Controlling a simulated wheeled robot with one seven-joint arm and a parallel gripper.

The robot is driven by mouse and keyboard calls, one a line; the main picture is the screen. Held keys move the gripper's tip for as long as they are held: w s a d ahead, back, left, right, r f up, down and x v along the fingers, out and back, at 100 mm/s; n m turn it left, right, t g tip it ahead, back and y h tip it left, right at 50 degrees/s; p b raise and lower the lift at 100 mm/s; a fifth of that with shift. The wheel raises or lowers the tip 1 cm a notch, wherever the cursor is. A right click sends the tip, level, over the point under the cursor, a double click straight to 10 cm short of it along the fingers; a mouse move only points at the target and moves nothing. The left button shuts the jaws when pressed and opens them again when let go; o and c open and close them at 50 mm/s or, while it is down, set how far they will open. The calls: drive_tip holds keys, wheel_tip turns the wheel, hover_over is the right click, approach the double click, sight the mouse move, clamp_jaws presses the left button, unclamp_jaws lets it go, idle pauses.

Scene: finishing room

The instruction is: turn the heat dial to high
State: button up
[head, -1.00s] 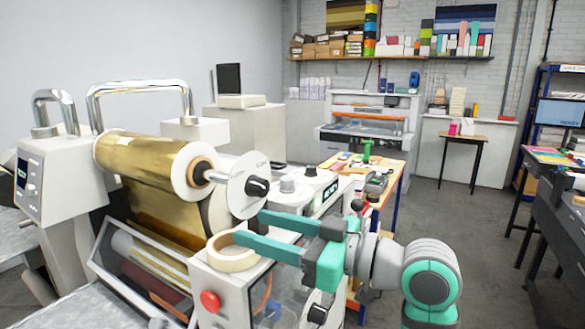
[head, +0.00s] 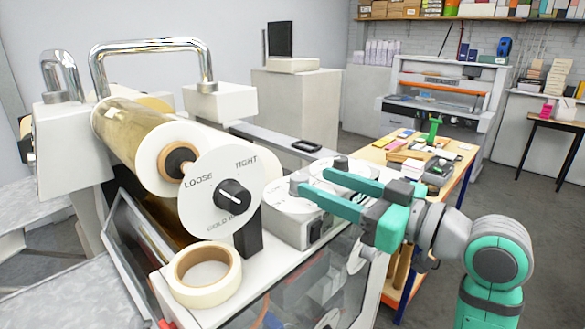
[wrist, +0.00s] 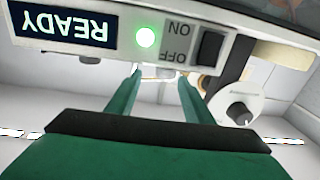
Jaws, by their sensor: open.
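My gripper (head: 314,180) is open, its two teal fingers apart and pointing left over the control box (head: 318,228) on the machine. Two pale round dial plates lie on top of this box, a nearer one (head: 290,204) and a farther one (head: 350,177), partly hidden by my fingers. I cannot read their labels, nor tell which is the heat dial or where it points. I cannot tell whether a finger touches a knob. In the wrist view the box front appears upside down, with a READY display (wrist: 65,25), a lit green lamp (wrist: 145,37) and an ON/OFF switch (wrist: 210,47).
A LOOSE/TIGHT dial (head: 232,194) with a black knob stands upright on the gold foil roll (head: 135,125), left of my gripper. A tape roll (head: 204,276) lies in front of it. A wooden table (head: 455,155) with small items stands behind right.

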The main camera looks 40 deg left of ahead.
sight(292, 175)
drive_tip(key=a, duration=0.5)
drive_tip(key=s+a, duration=0.1)
drive_tip(key=a, duration=0.2)
drive_tip(key=shift+a, duration=0.2)
drive_tip(key=shift+w+a, duration=0.1)
drive_tip(key=shift+a, duration=0.35)
drive_tip(key=c, duration=1)
